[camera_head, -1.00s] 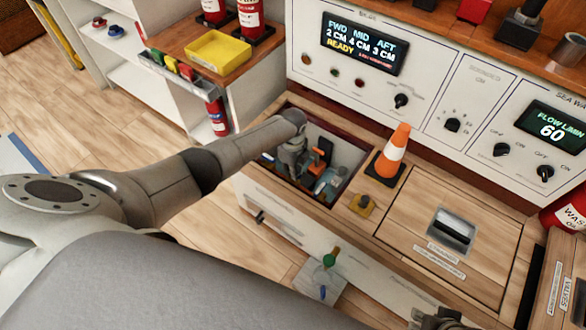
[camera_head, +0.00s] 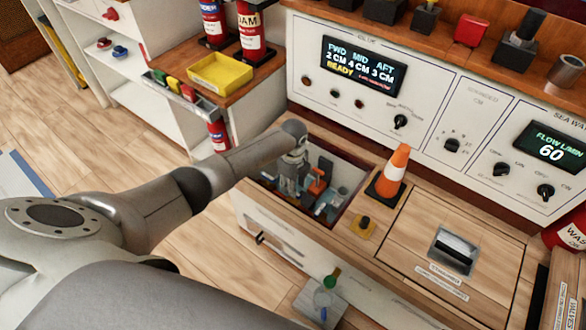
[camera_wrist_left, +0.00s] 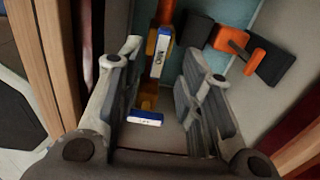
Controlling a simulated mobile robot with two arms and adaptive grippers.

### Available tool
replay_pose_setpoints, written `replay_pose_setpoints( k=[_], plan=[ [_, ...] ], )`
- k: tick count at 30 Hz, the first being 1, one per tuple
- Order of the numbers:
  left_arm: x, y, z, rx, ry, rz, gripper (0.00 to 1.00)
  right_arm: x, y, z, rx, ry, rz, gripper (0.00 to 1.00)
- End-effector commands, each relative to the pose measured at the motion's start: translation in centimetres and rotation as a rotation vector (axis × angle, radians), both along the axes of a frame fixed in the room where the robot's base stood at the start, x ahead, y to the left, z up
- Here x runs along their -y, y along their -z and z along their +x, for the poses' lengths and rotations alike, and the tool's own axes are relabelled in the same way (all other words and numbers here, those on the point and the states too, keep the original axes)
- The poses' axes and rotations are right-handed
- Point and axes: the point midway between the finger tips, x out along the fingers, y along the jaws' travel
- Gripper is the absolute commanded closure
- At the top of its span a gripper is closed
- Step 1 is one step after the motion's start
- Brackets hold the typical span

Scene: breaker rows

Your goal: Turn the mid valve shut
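The open recess in the bench holds the valve gear. In the left wrist view a white and blue label (camera_wrist_left: 161,55), seeming to read MID, sits on an orange-yellow part. A second label (camera_wrist_left: 145,118) lies lower, its text unclear. An orange and black handle (camera_wrist_left: 240,48) stands to the right; an orange piece (camera_head: 318,181) also shows in the head view. My left gripper (camera_wrist_left: 161,92) is open, its fingers either side of the lower label and the yellow part, with visible gaps. In the head view it (camera_head: 291,180) reaches down into the recess. My right gripper is out of view.
The recess's wooden edges (camera_head: 262,192) lie close around my left gripper. An orange and white cone (camera_head: 393,168) and a yellow-based knob (camera_head: 363,224) stand right of the recess. A panel display (camera_head: 362,66) behind reads FWD 2, MID 4, AFT 3 CM, READY.

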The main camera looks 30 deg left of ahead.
Motion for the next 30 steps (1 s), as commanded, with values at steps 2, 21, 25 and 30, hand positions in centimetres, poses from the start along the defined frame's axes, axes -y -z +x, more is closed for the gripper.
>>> replay_pose_setpoints(
  k=[2, 21, 25, 30],
  plan=[
    [-0.1, -1.4, 0.1, 0.004, 0.000, 0.001, 0.66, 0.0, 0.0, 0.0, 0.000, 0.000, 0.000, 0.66],
    [-0.1, -8.5, 0.0, 0.001, -0.002, 0.001, 0.66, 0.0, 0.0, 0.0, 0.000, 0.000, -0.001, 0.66],
    [-0.1, -8.5, 0.0, 0.001, -0.002, 0.001, 0.66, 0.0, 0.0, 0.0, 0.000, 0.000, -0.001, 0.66],
    [-0.1, -8.5, 0.0, 0.001, -0.002, 0.001, 0.66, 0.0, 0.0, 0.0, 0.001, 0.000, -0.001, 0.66]
  ],
)
